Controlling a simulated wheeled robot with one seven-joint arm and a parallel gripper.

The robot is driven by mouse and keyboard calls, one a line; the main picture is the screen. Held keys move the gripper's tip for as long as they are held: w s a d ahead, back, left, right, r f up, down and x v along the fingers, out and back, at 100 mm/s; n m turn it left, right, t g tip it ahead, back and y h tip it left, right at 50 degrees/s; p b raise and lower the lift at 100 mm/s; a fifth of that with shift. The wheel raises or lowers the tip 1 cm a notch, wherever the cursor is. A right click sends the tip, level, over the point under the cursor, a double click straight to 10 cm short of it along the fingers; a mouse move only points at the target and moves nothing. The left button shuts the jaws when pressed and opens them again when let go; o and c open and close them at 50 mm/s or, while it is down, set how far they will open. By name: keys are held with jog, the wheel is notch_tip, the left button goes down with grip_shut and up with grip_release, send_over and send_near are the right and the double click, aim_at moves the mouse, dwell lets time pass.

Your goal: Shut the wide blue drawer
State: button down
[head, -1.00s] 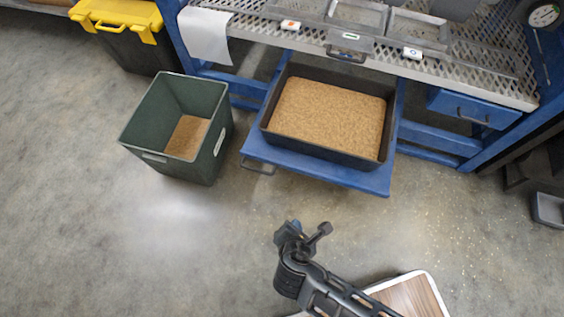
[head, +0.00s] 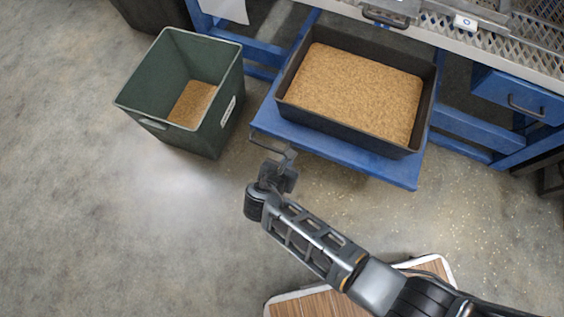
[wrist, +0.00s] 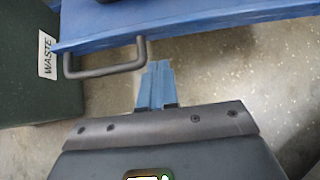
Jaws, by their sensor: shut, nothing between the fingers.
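The wide blue drawer (head: 340,152) is pulled out from under the bench and carries a black tray (head: 425,112) of tan granules. Its dark bar handle (head: 264,143) is at the left part of its front; the handle also shows in the wrist view (wrist: 108,72), with the blue drawer front (wrist: 190,24) above it. My gripper (head: 287,158) is close in front of the drawer near the handle. In the wrist view its blue fingers (wrist: 158,70) are together and empty, just right of the handle and below the front edge. Whether they touch the drawer cannot be told.
A dark green waste bin (head: 205,132) with some granules stands on the floor just left of the drawer. A smaller blue drawer (head: 515,97) sits shut under the perforated bench (head: 490,45) at right.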

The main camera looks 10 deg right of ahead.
aim_at(297, 145)
jog(key=w+d, duration=0.1)
jog(key=w+d+f+b, duration=0.1)
jog(key=w, duration=0.1)
jog(key=shift+w+d+r, duration=0.15)
jog(key=shift+w+d, duration=0.25)
